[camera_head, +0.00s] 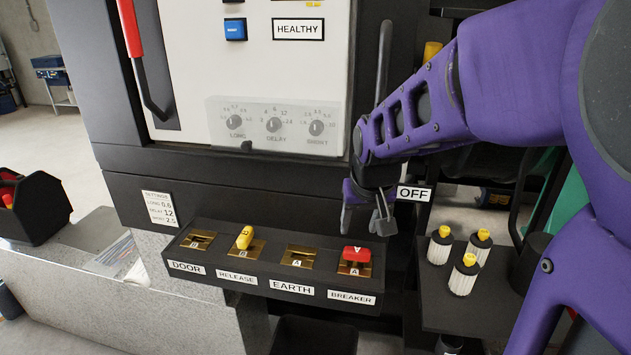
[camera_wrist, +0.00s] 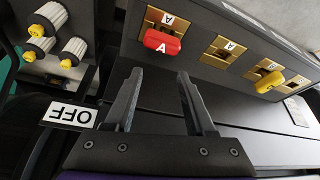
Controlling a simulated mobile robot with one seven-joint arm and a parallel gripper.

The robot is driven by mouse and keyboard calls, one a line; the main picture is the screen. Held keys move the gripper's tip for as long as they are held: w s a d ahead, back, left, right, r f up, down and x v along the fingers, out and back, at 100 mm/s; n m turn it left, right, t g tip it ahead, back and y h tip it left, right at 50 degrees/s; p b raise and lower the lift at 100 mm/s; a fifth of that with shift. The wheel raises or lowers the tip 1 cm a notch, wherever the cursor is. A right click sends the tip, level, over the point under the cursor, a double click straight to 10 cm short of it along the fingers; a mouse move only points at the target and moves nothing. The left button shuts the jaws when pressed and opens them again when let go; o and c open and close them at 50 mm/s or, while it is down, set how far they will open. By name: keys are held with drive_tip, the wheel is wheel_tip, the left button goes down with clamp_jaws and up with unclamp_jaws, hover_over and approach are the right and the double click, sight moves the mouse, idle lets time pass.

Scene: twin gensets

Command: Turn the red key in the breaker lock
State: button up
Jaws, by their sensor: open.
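The red key (camera_head: 356,254) sits in the brass breaker lock (camera_head: 346,269), above the label BREAKER, at the right end of the lock panel. It also shows in the wrist view (camera_wrist: 162,42), marked A. My gripper (camera_head: 368,225) hangs just above the red key in the head view, not visibly touching it. In the wrist view my gripper (camera_wrist: 157,75) is open and empty, its two fingers apart and pointing toward the red key with a gap between.
A yellow key (camera_head: 244,238) sits in the RELEASE lock; the DOOR (camera_head: 198,241) and EARTH (camera_head: 299,257) locks hold no key. Several white, yellow-topped cylinders (camera_head: 463,274) stand on a dark shelf at right. An OFF label (camera_head: 414,194) is beside my gripper. A red-gripped lever (camera_head: 130,28) is upper left.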

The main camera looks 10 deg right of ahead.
sight(357, 249)
drive_tip(key=n+y, duration=0.1)
drive_tip(key=n, duration=0.1)
drive_tip(key=shift+f+n, duration=0.1)
drive_tip(key=shift+n, duration=0.3)
drive_tip(key=shift+f+n+b, duration=0.1)
drive_tip(key=shift+n+b, duration=0.3)
drive_tip(key=shift+b, duration=0.15)
drive_tip(key=n+g+y+b, duration=0.1)
drive_tip(key=n+y, duration=0.1)
drive_tip(key=n, duration=0.2)
drive_tip(key=shift+n, duration=0.3)
drive_tip(key=shift+d+f+n+g+y+b, duration=0.15)
drive_tip(key=shift+d+n+y+b, duration=0.05)
drive_tip(key=shift+n+b, duration=0.35)
drive_tip(key=shift+d+f+n+g+y+b, duration=0.1)
drive_tip(key=shift+d+n+g+y+b, duration=0.1)
drive_tip(key=shift+n+b, duration=0.35)
drive_tip(key=n, duration=0.1)
drive_tip(key=d+n+g+b, duration=0.1)
drive_tip(key=n, duration=0.1)
drive_tip(key=shift+s+f+n+y, duration=0.15)
drive_tip(key=shift+s+n+y, duration=0.05)
drive_tip(key=shift+n+y, duration=0.1)
drive_tip(key=shift+s+d+f+n+g+b, duration=0.1)
drive_tip(key=shift+f+n+g+b, duration=0.2)
drive_tip(key=shift+n+b, duration=0.25)
drive_tip(key=b+x, duration=0.3)
drive_tip(key=x, duration=0.1)
drive_tip(key=shift+a+f, duration=0.3)
drive_tip(key=shift+c, duration=0.3)
